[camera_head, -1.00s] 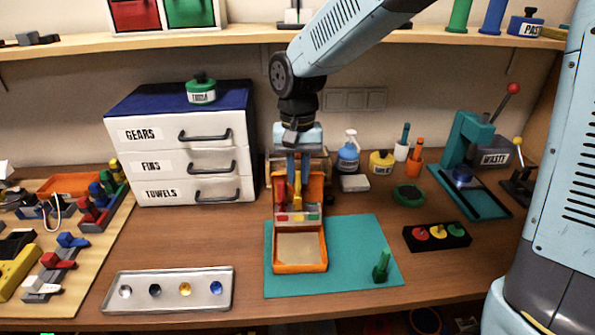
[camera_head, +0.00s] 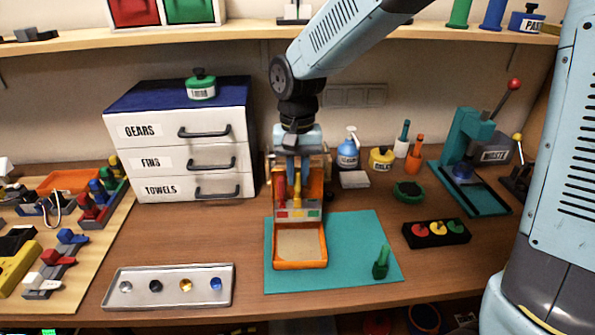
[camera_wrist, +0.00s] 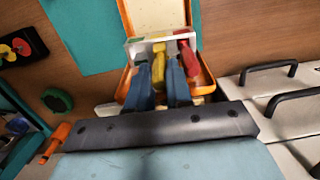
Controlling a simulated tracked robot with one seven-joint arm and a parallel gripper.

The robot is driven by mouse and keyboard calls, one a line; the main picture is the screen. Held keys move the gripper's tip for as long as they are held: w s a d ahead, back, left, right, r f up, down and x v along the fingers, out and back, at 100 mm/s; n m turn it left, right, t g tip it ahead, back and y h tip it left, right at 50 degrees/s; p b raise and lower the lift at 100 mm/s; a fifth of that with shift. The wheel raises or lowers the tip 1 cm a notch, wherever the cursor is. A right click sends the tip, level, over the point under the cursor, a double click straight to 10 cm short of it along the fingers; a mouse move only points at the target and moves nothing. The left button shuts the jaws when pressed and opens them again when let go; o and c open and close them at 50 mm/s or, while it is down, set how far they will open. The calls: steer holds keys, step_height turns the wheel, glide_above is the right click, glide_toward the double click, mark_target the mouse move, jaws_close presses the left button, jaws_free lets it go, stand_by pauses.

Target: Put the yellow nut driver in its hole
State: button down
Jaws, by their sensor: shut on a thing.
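The yellow nut driver (camera_head: 297,191) is upright at the orange box's rack, between my gripper's fingers. It also shows in the wrist view (camera_wrist: 158,66). My gripper (camera_head: 292,178) points down and is shut on its handle. A red nut driver (camera_head: 281,198) stands in the rack close beside it. The pale rack plate (camera_head: 313,217) carries red, yellow and green marks. The yellow driver's lower end is hidden behind the plate, so I cannot tell how deep it sits. A green nut driver (camera_head: 381,263) stands on the teal mat.
The orange box (camera_head: 300,266) has an open front tray on the teal mat (camera_head: 350,235). A white drawer cabinet (camera_head: 225,155) stands left of it. A metal tray (camera_head: 170,301) lies front left. A black block with coloured discs (camera_head: 437,242) lies to the right.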

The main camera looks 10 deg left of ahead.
steer(key=shift+f, duration=0.25)
steer(key=shift+c, duration=2.4)
jaws_free()
steer(key=shift+r, duration=0.1)
steer(key=shift+w+r, duration=0.15)
steer(key=shift+r, duration=1.55)
steer(key=shift+w+r, duration=0.1)
steer(key=shift+r, duration=1.6)
